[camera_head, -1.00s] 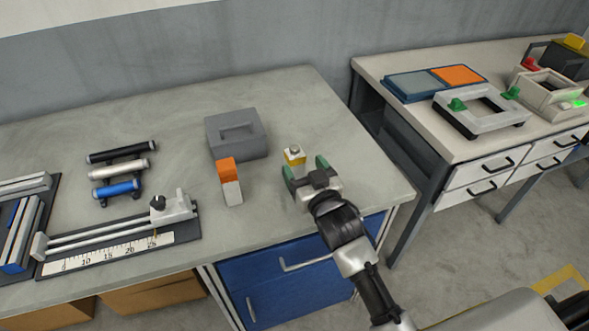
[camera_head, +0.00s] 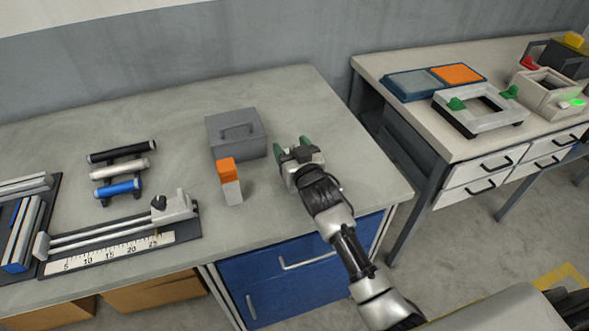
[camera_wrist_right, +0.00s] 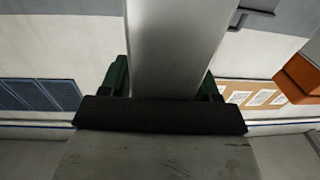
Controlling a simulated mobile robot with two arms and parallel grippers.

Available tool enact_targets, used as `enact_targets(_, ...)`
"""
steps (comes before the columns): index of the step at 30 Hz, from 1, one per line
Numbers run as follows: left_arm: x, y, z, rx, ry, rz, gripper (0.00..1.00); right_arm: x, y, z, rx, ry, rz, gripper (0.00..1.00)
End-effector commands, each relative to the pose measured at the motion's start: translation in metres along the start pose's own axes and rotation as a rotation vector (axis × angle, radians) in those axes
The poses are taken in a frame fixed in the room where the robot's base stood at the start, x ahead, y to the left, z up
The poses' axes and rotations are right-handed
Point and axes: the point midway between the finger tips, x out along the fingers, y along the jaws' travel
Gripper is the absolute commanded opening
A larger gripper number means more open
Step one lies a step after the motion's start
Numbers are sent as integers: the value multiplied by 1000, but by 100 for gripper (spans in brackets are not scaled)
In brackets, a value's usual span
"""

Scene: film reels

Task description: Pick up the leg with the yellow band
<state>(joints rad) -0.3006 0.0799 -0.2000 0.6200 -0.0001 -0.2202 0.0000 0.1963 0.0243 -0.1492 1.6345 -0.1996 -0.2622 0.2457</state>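My right gripper (camera_head: 294,152) is at the spot where the leg with the yellow band stood, and hides it in the head view. In the right wrist view, a pale grey block-like piece (camera_wrist_right: 178,45), seemingly this leg, lies between the two green fingers of my gripper (camera_wrist_right: 163,85). The fingers are close beside its sides; I cannot tell whether they press on it. The yellow band is out of sight. An orange-topped leg (camera_head: 229,182) stands upright to the left. My left gripper is not in view.
A measuring rail (camera_head: 110,235) and a rack of rollers (camera_head: 118,170) are to the left. A second bench (camera_head: 400,120) with fixtures stands right, beyond a gap. The bench's back is clear.

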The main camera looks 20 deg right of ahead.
Motion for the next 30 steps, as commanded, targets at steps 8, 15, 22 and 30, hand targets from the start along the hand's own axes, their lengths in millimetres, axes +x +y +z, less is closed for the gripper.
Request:
enact_targets(8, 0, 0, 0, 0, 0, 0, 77, 0, 0, 0, 0, 0, 0, 19)
enact_targets(15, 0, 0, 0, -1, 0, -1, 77, 0, 0, -1, 0, 2, 0, 0)
enact_targets(22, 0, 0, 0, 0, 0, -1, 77, 0, 0, -4, -1, 4, 0, 0)
enact_targets(30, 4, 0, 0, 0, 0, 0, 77, 0, 0, -38, 0, 10, 0, 0)
